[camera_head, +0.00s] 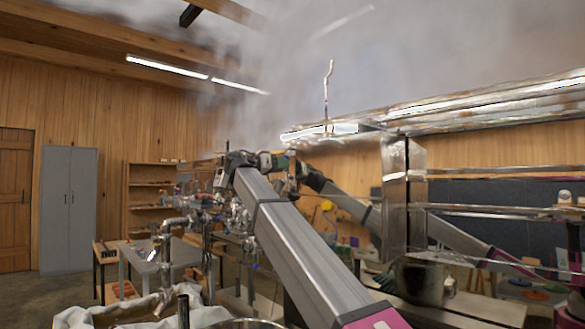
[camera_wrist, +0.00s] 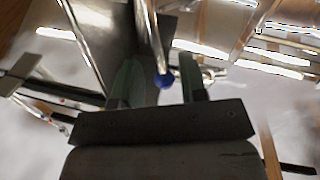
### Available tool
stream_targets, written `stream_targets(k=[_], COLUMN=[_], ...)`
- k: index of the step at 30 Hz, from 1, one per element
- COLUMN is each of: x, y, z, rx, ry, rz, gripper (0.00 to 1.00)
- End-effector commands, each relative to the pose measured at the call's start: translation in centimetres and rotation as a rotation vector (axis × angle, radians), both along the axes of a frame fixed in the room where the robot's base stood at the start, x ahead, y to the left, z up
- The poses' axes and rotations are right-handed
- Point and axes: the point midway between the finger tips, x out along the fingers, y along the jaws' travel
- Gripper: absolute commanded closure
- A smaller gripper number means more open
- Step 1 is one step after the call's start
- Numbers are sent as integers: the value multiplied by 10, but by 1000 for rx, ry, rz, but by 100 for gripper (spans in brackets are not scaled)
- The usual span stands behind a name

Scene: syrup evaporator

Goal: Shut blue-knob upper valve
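In the wrist view a small round blue knob (camera_wrist: 164,79) sits at the end of a thin shiny rod. My gripper (camera_wrist: 160,72) is open, its two dark green fingers on either side of the knob with space between. The knob looks nearer the right finger; I cannot tell whether it touches or how deep it lies. In the head view my arm reaches up to the shiny metal evaporator (camera_head: 400,190), and its end is close to the metal. My fingertips and the blue knob cannot be made out there.
A cluster of metal pipes and valves (camera_head: 200,205) stands left of my arm. A metal pot (camera_head: 420,280) is at the lower right. A grey cabinet (camera_head: 68,205) and wooden shelves (camera_head: 150,200) stand at the back left. Steam blurs the upper area.

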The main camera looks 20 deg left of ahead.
Motion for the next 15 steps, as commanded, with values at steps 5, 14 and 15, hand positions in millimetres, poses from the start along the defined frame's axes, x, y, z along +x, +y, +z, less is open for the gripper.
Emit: stream_targets(k=[5, 14, 15], x=[22, 37, 37], y=[-18, -29, -30], z=[0, 0, 0], rx=[0, 1, 1], ry=[1, -1, -1], rz=[-1, 0, 0], gripper=[61, 61, 61])
